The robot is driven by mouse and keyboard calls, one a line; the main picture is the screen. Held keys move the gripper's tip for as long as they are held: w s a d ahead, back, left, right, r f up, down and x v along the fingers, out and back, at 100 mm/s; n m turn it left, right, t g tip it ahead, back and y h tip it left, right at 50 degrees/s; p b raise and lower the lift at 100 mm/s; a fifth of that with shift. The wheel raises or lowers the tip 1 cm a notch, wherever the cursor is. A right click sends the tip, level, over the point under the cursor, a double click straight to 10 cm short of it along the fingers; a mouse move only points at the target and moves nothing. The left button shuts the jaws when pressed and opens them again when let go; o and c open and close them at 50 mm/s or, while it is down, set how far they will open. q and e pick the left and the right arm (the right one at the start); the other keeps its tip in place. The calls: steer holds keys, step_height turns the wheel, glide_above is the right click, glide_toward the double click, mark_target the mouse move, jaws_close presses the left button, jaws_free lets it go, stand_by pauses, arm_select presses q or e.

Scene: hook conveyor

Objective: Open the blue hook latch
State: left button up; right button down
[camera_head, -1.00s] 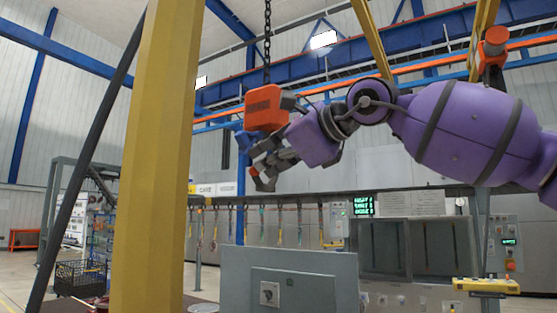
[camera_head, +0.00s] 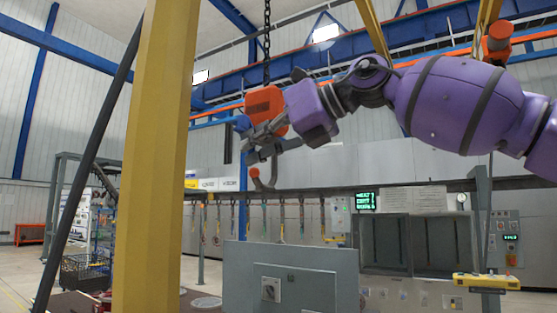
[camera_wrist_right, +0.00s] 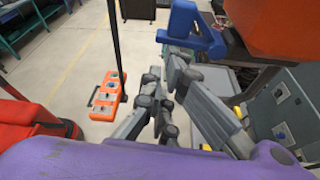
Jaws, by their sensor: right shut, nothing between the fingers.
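The blue hook latch (camera_head: 242,123) juts out to the left of the orange hoist block (camera_head: 264,101), which hangs on a chain. In the right wrist view the blue latch (camera_wrist_right: 190,27) is at the top, beside the orange block (camera_wrist_right: 285,25). A grey hook (camera_head: 271,174) with an orange tip hangs below the block. My right gripper (camera_head: 247,142) is shut and empty, just below the latch and in front of the block. In the wrist view its fingertips (camera_wrist_right: 165,72) are close under the latch; whether they touch it I cannot tell. My left gripper is out of view.
A yellow post (camera_head: 155,160) stands left of the hook. A grey cabinet (camera_head: 310,285) stands below it. An orange control pendant (camera_wrist_right: 108,95) hangs on a dark cable in the wrist view. Open air lies between the post and the latch.

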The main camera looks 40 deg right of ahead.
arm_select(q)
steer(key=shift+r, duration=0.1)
arm_select(e)
steer(key=shift+a+r+m+y, duration=0.2)
steer(key=shift+r+m+y, duration=0.25)
steer(key=shift+m, duration=0.35)
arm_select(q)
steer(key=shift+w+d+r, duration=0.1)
arm_select(e)
steer(key=shift+s+r, duration=0.1)
steer(key=shift+r, duration=0.05)
